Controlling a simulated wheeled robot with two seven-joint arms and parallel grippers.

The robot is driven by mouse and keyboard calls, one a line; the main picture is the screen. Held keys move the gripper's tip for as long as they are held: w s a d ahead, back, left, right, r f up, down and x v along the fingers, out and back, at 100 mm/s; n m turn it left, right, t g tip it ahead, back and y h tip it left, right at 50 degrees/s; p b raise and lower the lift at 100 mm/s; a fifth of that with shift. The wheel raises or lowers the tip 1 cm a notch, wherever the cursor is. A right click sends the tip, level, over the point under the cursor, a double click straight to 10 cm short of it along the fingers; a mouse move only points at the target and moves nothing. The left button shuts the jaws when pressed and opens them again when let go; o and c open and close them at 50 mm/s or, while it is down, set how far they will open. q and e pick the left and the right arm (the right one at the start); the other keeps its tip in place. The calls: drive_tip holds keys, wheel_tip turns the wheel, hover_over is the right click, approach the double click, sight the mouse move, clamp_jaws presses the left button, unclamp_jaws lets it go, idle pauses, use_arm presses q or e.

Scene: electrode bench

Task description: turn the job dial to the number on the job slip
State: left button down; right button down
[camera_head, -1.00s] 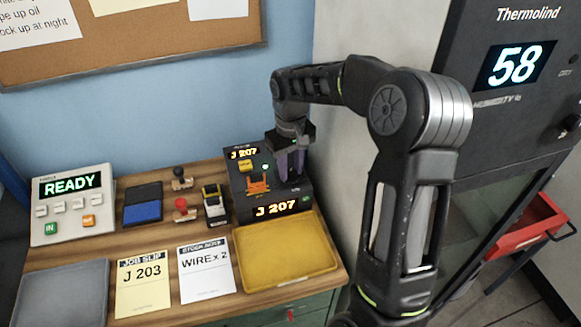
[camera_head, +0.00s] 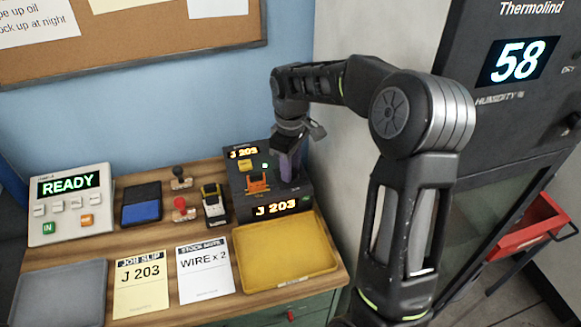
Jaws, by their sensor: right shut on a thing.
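The yellow job slip (camera_head: 141,285) lies on the bench and reads J 203. The dark job box (camera_head: 248,177) stands at the back right of the bench; its upper display (camera_head: 243,152) and its lower front display (camera_head: 276,208) both read J 203. My right gripper (camera_head: 289,170) points down at the right part of this box, shut on the job dial, which its fingers hide. My left gripper is out of view.
A yellow tray (camera_head: 287,270) lies in front of the box. A stock note (camera_head: 206,280) reads WIRE x 2. Stamps (camera_head: 182,206), a blue ink pad (camera_head: 141,211) and a READY console (camera_head: 71,205) stand to the left. A grey wall is close on the right.

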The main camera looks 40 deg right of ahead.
idle(0.3)
drive_tip(key=c, duration=1.1)
unclamp_jaws()
drive_tip(key=shift+r, duration=0.1)
wheel_tip(320, 180, up, 8)
drive_tip(key=shift+f+b, duration=0.15)
drive_tip(key=shift+b, duration=0.6)
